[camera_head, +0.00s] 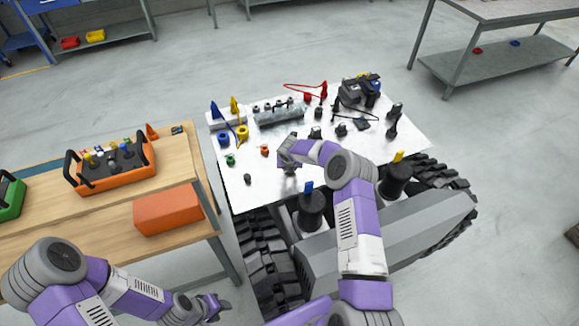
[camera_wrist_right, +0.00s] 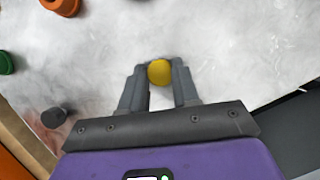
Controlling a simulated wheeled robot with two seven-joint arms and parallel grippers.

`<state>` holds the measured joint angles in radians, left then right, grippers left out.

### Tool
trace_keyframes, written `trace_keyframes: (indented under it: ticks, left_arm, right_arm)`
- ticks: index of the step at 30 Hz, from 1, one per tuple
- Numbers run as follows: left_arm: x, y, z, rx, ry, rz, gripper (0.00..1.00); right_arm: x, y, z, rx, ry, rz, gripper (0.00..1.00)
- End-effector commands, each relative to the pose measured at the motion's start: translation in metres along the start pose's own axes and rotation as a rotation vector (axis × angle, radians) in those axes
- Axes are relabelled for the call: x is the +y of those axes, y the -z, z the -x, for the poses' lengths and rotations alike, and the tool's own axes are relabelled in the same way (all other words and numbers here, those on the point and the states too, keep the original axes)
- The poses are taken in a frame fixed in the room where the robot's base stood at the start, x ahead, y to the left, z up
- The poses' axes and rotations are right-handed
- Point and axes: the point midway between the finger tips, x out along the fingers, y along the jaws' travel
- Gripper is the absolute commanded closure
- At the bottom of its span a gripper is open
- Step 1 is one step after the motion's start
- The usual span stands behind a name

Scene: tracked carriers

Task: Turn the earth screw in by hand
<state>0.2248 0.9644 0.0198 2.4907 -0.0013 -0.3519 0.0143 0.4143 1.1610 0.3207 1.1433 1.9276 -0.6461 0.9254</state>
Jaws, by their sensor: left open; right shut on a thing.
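The tracked carrier's pale metal top plate (camera_head: 270,195) lies in front of me. My right gripper (camera_head: 290,170) reaches down over its near middle part. In the right wrist view the right gripper (camera_wrist_right: 160,80) is shut on a round yellow head (camera_wrist_right: 159,72), which looks like the earth screw. The head sits between the fingertips, close above the plate. Its shank and any hole under it are hidden. In the head view the fingers hide the screw. My left gripper (camera_head: 217,304) is open and empty, low at the left beside the workbench, away from the plate.
An orange ring (camera_head: 264,151), green ring (camera_head: 230,160) and dark cylinder (camera_head: 247,179) stand left of my right gripper. Black fittings and a red cable (camera_head: 305,87) fill the far side. The workbench (camera_head: 185,170) holds an orange tool tray (camera_head: 107,178) and orange box (camera_head: 168,211).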

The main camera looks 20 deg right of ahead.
Motion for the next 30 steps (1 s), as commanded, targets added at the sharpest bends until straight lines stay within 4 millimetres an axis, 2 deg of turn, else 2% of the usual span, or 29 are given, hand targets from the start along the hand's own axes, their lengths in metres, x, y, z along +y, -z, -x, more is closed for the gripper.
trace_keyframes:
  ticks: [14, 30]
  left_arm:
    - [-0.002, 0.0, -0.004, 0.0, 0.0, 0.0, 0.57]
    - [-0.01, 0.001, -0.025, 0.0, 0.0, 0.0, 0.57]
  right_arm:
    - [0.002, 0.0, 0.0, -0.001, 0.038, -0.09, 1.0]
    - [0.005, -0.001, -0.002, -0.002, 0.22, -0.532, 1.0]
